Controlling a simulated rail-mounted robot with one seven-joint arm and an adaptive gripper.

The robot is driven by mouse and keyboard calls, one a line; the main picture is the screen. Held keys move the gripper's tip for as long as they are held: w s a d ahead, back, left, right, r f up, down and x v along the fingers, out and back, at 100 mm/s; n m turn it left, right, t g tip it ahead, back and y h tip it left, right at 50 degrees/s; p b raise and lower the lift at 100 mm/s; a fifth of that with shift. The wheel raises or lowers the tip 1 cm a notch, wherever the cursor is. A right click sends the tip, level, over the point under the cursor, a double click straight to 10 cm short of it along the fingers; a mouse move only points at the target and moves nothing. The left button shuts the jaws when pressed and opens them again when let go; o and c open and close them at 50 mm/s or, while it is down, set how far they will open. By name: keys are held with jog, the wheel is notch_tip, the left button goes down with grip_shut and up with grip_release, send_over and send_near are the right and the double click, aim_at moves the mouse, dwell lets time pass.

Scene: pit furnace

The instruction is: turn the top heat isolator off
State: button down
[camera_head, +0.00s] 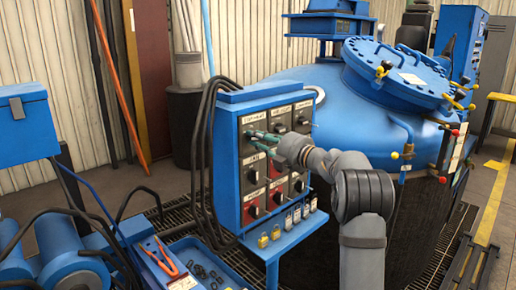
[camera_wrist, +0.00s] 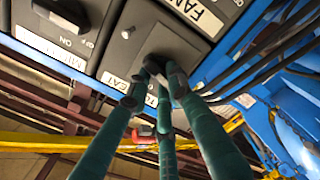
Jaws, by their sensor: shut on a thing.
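In the wrist view my gripper (camera_wrist: 156,86) is shut on the black knob (camera_wrist: 153,62) of a grey isolator box (camera_wrist: 143,38). A label ending in "EAT" (camera_wrist: 118,84) is partly covered by the fingers, and a label starting "FAN" (camera_wrist: 197,14) is at the upper right. The knob's exact setting is hidden.
Black cables (camera_head: 203,120) run down the panel's left side. The blue furnace lid (camera_head: 395,75) is behind my arm. A blue tray with red-handled pliers (camera_head: 162,262) lies at lower left.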

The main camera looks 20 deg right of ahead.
jog(key=shift+a+f+n+b, duration=0.1)
jog(key=shift+f+n+b, duration=0.05)
jog(key=shift+n+b, duration=1)
jog(key=shift+n, duration=0.45)
jog(key=c, duration=1.5)
grip_release()
jog(key=shift+c, duration=0.2)
jog(key=v, duration=1.2)
